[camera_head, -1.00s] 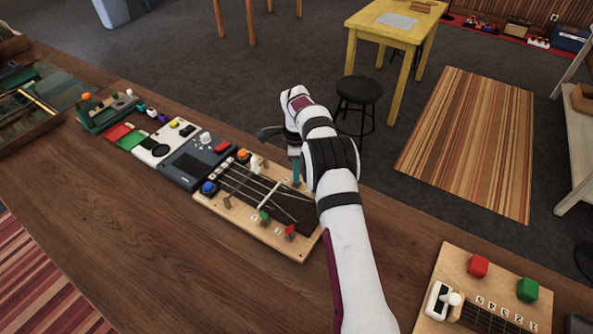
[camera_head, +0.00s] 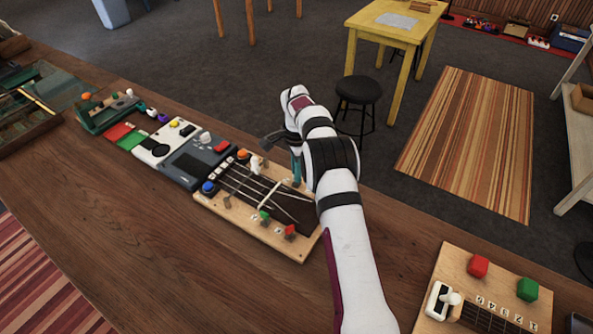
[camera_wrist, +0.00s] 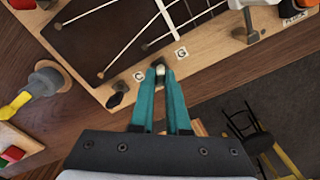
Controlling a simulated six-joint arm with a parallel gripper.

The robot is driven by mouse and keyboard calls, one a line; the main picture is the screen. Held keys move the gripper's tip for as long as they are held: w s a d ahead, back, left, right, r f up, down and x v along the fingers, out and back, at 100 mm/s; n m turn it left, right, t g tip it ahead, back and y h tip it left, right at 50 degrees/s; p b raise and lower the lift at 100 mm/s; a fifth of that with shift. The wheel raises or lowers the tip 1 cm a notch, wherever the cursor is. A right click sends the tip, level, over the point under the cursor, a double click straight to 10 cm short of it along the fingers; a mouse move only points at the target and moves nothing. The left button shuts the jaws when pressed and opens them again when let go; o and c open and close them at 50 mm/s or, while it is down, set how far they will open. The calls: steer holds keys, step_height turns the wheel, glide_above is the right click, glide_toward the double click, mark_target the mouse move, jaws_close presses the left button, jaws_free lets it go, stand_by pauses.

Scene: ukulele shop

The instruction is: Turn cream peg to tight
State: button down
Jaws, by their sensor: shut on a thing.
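The wooden tuning board (camera_head: 232,219) lies on the workbench, with a dark neck panel, pale strings and several coloured pegs. My gripper (camera_wrist: 160,72) has teal fingers shut on a small cream peg (camera_wrist: 160,70) at the board's edge in the wrist view. The fingers hide most of the peg, so its angle cannot be told. Letter labels are on the board near it. In the head view, my gripper (camera_head: 296,163) is at the board's far right edge, and my wrist hides the held peg.
A grey device (camera_head: 195,163) adjoins the board's left side. Another peg board (camera_head: 455,265) is at lower right. The front bench is clear.

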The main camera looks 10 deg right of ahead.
steer(key=shift+n, duration=0.7)
steer(key=c, duration=0.9)
jaws_free()
steer(key=shift+r, duration=0.1)
step_height(320, 180, up, 16)
